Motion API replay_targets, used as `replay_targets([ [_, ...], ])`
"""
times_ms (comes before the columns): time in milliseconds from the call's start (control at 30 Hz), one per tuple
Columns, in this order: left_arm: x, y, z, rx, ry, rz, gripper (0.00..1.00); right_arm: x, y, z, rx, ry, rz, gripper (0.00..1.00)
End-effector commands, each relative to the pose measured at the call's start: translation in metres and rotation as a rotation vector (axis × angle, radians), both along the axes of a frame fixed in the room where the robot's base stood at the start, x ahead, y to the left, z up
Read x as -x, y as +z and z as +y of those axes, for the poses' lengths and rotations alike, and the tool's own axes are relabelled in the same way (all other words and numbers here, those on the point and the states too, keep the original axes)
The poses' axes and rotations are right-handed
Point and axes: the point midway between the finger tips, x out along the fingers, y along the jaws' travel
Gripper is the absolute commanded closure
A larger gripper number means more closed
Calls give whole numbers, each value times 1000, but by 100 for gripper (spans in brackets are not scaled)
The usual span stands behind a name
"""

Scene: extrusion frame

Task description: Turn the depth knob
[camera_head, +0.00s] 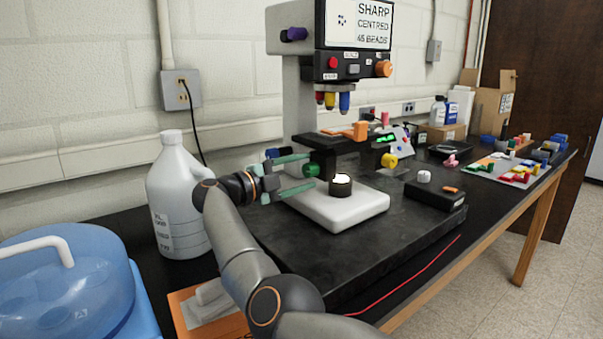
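A microscope-like machine (299,95) stands on a black slab, its screen reading "SHARP CENTRED 45 BEADS". Its knobs are purple (294,34) at upper left, orange (383,68) on the control panel, green (311,170) at the stage's left, and yellow (390,160) at its right. No readable label shows which is the depth knob. My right gripper (311,171) is open, with green fingers pointing right. Its tips are level with the green knob, one above and one below it, with visible gaps. Whether they surround it in depth is unclear. My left gripper is not in view.
A white jug (177,200) stands close behind my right arm. A blue-lidded tub (60,285) is at lower left. A black box (434,195) sits right of the white base. A red cable (410,275) lies along the front, and colored parts cover a tray (488,166).

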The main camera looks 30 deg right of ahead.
Motion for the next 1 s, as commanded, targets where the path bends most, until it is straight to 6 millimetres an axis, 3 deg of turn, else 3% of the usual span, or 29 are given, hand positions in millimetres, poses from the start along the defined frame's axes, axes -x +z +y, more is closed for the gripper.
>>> replay_targets([
  [333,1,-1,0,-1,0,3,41,0,6,0,1,0,-1,28],
  [567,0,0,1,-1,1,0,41,2,36,3,4,2,-5,28],
  [1000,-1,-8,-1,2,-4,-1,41,35,77,20,6,-3,-4,28],
])
